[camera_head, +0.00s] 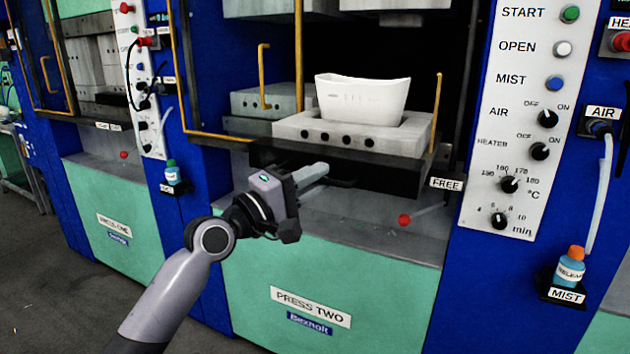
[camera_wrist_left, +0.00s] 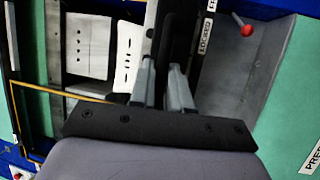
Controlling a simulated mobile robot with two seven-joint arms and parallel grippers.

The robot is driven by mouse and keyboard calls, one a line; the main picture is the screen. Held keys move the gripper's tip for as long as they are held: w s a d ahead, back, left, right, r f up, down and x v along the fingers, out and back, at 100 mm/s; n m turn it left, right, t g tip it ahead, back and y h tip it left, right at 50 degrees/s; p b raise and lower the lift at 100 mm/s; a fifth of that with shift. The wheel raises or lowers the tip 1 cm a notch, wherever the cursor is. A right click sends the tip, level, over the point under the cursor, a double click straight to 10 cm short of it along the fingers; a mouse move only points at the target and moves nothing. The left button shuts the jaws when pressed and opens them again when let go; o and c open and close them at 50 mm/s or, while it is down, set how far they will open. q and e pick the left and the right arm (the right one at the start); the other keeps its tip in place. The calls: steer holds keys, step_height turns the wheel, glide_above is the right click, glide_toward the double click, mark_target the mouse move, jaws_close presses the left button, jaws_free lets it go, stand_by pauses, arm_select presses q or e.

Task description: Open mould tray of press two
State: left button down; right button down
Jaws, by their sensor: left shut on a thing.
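Press two (camera_head: 310,307) has a mould tray with a dark front edge (camera_head: 385,160). On the tray sits a grey mould block (camera_head: 290,131) with a row of holes, bearing a white basin-shaped part (camera_head: 362,98). The left gripper (camera_head: 318,172) is at the tray's front, below the mould block. Its two fingers are shut on a dark handle bar, which shows between them in the left wrist view (camera_wrist_left: 163,72). A red-knobbed lever (camera_head: 404,220) sits below the tray, under the FREE label (camera_head: 446,184). The right gripper is out of view.
The control panel (camera_head: 530,110) stands right of the opening. Yellow guard rails (camera_head: 299,60) border the opening. A MIST bottle (camera_head: 570,268) sits on a bracket at lower right. Press one (camera_head: 110,225) is at left. Grey floor shows at lower left.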

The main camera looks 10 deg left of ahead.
arm_select(q)
steer(key=shift+s, duration=0.1)
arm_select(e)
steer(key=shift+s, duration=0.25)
arm_select(q)
steer(key=shift+f, duration=0.1)
steer(key=c, duration=1.4)
jaws_free()
steer(key=shift+o, duration=1.2)
steer(key=shift+s+a, duration=0.1)
steer(key=shift+s, duration=0.05)
steer(key=b+v, duration=0.1)
steer(key=v, duration=0.6)
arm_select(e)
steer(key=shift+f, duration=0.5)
